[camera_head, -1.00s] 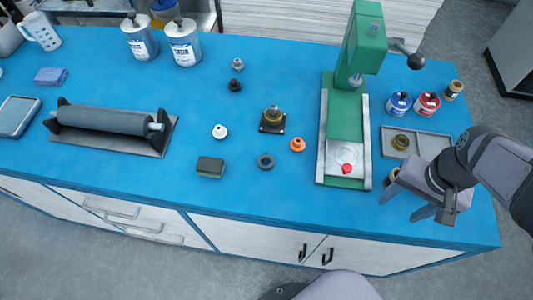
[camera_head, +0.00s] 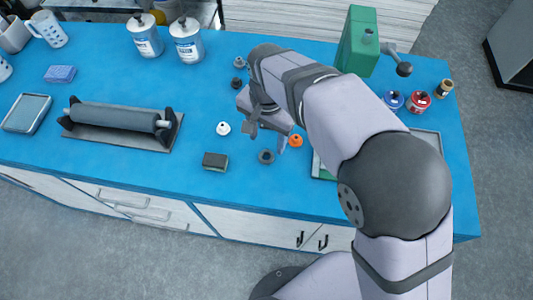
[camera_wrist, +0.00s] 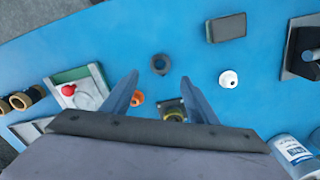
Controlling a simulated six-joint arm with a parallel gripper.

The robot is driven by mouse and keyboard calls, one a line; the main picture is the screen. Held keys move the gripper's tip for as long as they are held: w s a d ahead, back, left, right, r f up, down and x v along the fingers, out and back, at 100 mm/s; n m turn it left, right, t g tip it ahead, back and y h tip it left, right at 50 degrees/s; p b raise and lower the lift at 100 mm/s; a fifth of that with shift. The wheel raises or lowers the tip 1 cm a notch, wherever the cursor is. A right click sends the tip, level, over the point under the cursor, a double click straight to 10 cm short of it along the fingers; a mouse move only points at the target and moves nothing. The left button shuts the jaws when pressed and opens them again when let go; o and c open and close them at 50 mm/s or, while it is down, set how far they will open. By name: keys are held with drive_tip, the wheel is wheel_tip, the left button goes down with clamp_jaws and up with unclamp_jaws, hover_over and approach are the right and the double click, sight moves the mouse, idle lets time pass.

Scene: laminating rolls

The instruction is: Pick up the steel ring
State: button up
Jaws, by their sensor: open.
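A dark grey ring (camera_head: 266,156), which looks like the steel ring, lies flat on the blue bench near its front. In the wrist view the ring (camera_wrist: 160,64) shows whole, with its hole, just past and between the fingertips. My gripper (camera_head: 268,138) is open and empty above the bench, just behind the ring in the head view; its two fingers also show in the wrist view (camera_wrist: 160,76). I cannot tell its exact height. A second small grey piece (camera_head: 239,62) stands farther back on the bench.
Near the ring are an orange ring (camera_head: 295,141), a white ring (camera_head: 223,128) and a dark block (camera_head: 215,161). A post on a square base (camera_wrist: 172,112) shows between my fingers. A roller stand (camera_head: 115,118) is left.

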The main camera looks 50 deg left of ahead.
sight(266, 158)
drive_tip(key=shift+s+d+f+p, duration=0.15)
drive_tip(key=shift+f+p, duration=0.65)
drive_tip(key=shift+f, duration=1)
drive_tip(key=shift+s+a+f+p, duration=0.1)
drive_tip(key=shift+f+p, duration=0.65)
drive_tip(key=shift+f, duration=1.05)
drive_tip(key=c, duration=1.2)
